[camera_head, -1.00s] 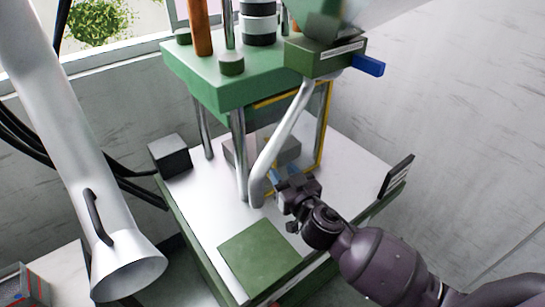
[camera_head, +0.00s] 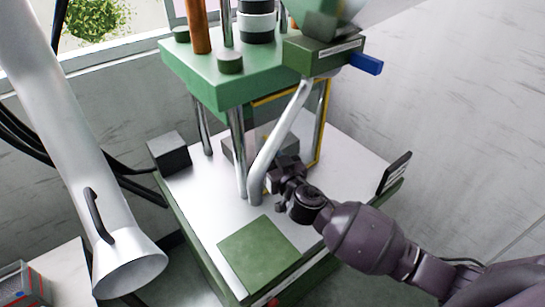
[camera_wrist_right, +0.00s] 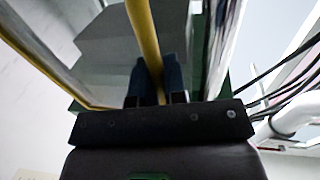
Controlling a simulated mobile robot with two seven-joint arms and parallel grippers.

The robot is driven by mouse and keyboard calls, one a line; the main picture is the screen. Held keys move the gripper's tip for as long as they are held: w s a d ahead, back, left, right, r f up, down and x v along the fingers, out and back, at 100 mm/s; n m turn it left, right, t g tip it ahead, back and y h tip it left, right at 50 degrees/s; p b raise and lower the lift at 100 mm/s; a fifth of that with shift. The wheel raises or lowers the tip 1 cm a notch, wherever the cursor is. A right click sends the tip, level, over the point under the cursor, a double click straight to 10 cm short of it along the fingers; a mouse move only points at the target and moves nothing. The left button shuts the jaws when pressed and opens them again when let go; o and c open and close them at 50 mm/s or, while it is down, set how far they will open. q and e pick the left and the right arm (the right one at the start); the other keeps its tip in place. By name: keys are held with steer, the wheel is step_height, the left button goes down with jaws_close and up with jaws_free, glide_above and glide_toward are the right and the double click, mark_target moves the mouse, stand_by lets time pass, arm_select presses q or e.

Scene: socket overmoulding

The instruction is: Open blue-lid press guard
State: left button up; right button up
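The press guard is a clear panel in a yellow frame (camera_head: 322,125) under the green press head (camera_head: 215,80). It stands on the white press table. My right gripper (camera_head: 277,168) reaches in from the right at the guard's lower near side, and its fingertips are mostly hidden in the head view. In the right wrist view, the dark blue fingers (camera_wrist_right: 155,82) lie close on both sides of a yellow frame bar (camera_wrist_right: 143,35) and appear shut on it. My left gripper is in neither view.
A silver bent tube (camera_head: 280,130) passes right beside my right gripper. A green plate (camera_head: 258,250) lies on the table front, a grey box (camera_head: 169,152) at its left and a dark upright panel (camera_head: 396,172) at its right. A white hood duct (camera_head: 75,150) hangs at left.

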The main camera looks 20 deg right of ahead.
jaws_close()
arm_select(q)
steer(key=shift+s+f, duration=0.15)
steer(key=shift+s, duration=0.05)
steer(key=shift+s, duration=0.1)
arm_select(e)
steer(key=shift+s, duration=0.1)
